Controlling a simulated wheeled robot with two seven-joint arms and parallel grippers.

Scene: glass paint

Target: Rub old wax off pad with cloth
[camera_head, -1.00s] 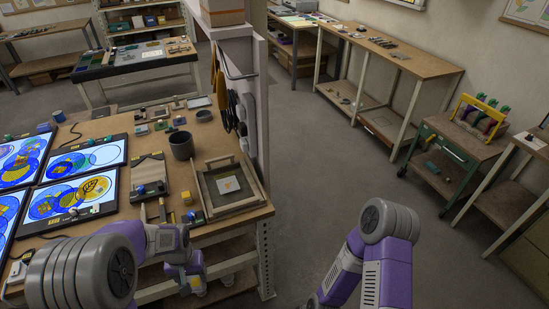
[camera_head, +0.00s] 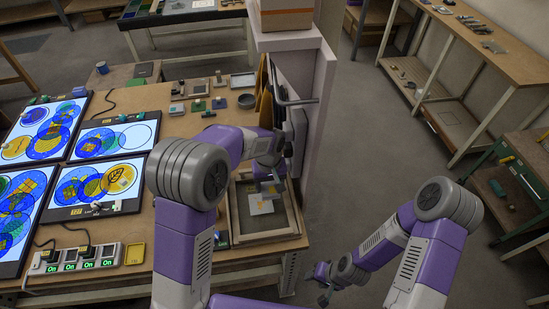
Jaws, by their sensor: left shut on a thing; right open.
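A pale square pad (camera_head: 261,206) with small yellowish marks lies in a shallow wood-framed tray (camera_head: 290,234) at the front right of the workbench. My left gripper (camera_head: 270,187) points down over the tray, at the pad's upper right. It is shut on a small grey thing that seems to be the cloth; the fingers mostly hide it. I cannot tell whether it touches the pad. My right gripper (camera_head: 322,277) is open and empty, low beside the bench's right end.
Lit panels with blue and yellow circles, such as the nearest right one (camera_head: 98,190), cover the bench's left. A power strip (camera_head: 75,262) lies in front.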

